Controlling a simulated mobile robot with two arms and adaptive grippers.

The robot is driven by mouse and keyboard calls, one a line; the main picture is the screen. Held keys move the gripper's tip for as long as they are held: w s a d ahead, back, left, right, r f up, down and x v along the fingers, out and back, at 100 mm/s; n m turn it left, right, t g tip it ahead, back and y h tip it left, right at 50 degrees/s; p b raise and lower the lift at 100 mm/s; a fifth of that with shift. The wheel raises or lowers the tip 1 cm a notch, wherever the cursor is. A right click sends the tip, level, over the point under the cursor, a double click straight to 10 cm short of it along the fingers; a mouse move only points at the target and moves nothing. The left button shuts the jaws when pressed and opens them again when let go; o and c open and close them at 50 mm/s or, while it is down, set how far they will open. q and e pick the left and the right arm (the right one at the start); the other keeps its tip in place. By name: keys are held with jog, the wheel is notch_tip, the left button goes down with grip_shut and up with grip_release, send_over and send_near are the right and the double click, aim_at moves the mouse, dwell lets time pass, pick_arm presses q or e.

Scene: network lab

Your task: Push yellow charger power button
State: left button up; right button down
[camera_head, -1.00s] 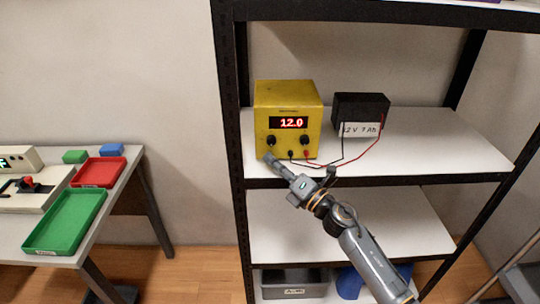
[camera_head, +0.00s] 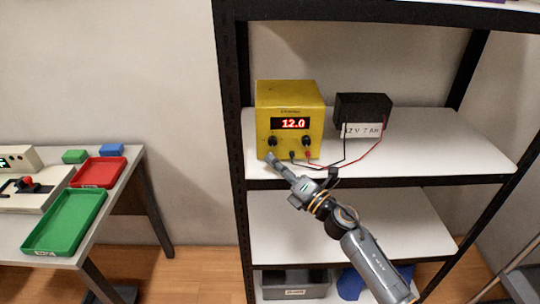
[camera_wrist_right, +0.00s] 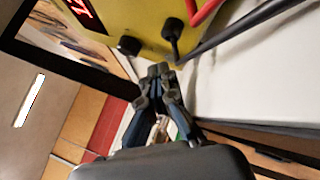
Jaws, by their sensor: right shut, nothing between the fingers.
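The yellow charger (camera_head: 290,100) stands on the upper shelf, and its red display reads 12.0. Black knobs and lead sockets sit on its front face. My right gripper (camera_head: 270,157) is shut and empty, with its tips close to the lower left of the charger's front. In the right wrist view, the shut fingertips (camera_wrist_right: 160,70) lie just below the yellow front (camera_wrist_right: 145,20), near a black knob (camera_wrist_right: 129,45). I cannot tell whether they touch it. The power button is not clearly made out. My left gripper is not in view.
A black battery (camera_head: 362,108) labelled 12 V 7 Ah stands right of the charger, joined by red and black leads. The white shelf (camera_head: 440,150) is clear at the right. A side table at the left holds a green tray (camera_head: 66,222) and a red tray (camera_head: 99,172).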

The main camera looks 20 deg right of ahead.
jog(key=shift+s+f, duration=0.5)
jog(key=shift+s, duration=0.15)
jog(key=shift+s+a+r+p, duration=0.1)
jog(key=shift+s+a+p, duration=0.15)
jog(key=shift+s, duration=0.5)
jog(key=shift+s+a+p, duration=0.1)
jog(key=shift+s+a, duration=0.1)
jog(key=shift+s, duration=0.5)
jog(key=shift+s+a+r+p, duration=0.1)
jog(key=shift+s+a+p, duration=0.15)
jog(key=shift+s, duration=0.5)
jog(key=m+p, duration=0.1)
jog(key=m, duration=0.1)
jog(key=m+p, duration=0.4)
jog(key=shift+s+a+r, duration=0.25)
jog(key=shift+s, duration=0.05)
jog(key=s+m+p, duration=0.1)
jog(key=m+p, duration=0.1)
jog(key=m, duration=0.2)
jog(key=s+m+p, duration=0.1)
jog(key=m+p, duration=0.1)
jog(key=m, duration=0.2)
jog(key=s+m+p, duration=0.1)
jog(key=m+p, duration=0.1)
jog(key=m, duration=0.3)
jog(key=shift+a+f+t, duration=0.15)
jog(key=shift+a+t, duration=0.15)
jog(key=shift+a, duration=0.05)
